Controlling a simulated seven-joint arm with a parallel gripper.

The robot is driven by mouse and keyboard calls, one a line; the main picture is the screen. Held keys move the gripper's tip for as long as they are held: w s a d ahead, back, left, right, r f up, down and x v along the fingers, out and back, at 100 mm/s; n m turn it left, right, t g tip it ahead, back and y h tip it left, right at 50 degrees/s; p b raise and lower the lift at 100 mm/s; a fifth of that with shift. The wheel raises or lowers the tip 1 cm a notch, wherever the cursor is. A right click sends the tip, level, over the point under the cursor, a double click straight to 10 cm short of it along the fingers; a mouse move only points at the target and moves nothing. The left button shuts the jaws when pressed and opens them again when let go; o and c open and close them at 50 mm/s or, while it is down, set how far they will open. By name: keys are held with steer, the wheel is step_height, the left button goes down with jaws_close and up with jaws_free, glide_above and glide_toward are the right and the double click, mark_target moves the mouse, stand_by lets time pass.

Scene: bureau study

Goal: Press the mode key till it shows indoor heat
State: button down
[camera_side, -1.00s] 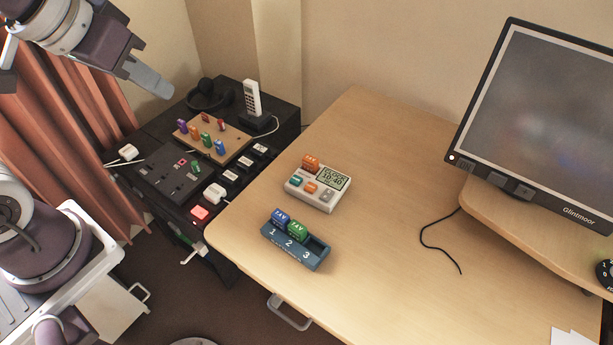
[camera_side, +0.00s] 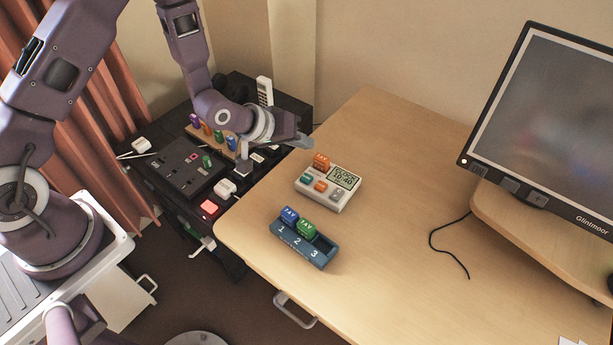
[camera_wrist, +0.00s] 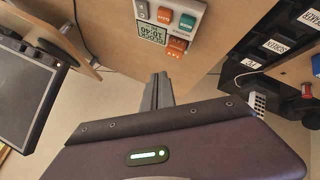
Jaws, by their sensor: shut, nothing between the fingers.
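A pale console (camera_side: 328,188) lies on the wooden desk. Its display (camera_side: 343,178) reads CLOCK 10:40. It has a teal key (camera_side: 306,178), an orange key (camera_side: 320,186), a grey key (camera_side: 337,195) and a larger orange block (camera_side: 321,161) at its back edge. In the wrist view the console (camera_wrist: 197,10) appears upside down at the top.
A blue numbered tray (camera_side: 303,248) with a blue and a green block sits in front of the console. A black side table (camera_side: 160,200) with switches, a pegged board and a white phone (camera_side: 264,90) stands left. A monitor (camera_side: 550,115) and loose cable (camera_side: 450,248) are right.

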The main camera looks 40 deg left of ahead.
mark_target(303, 179)
steer(key=shift+f, duration=4.4)
steer(key=shift+f, duration=0.1)
steer(key=shift+f, duration=0.3)
steer(key=shift+f, duration=0.55)
steer(key=shift+r, duration=0.95)
steer(key=shift+r, duration=2.5)
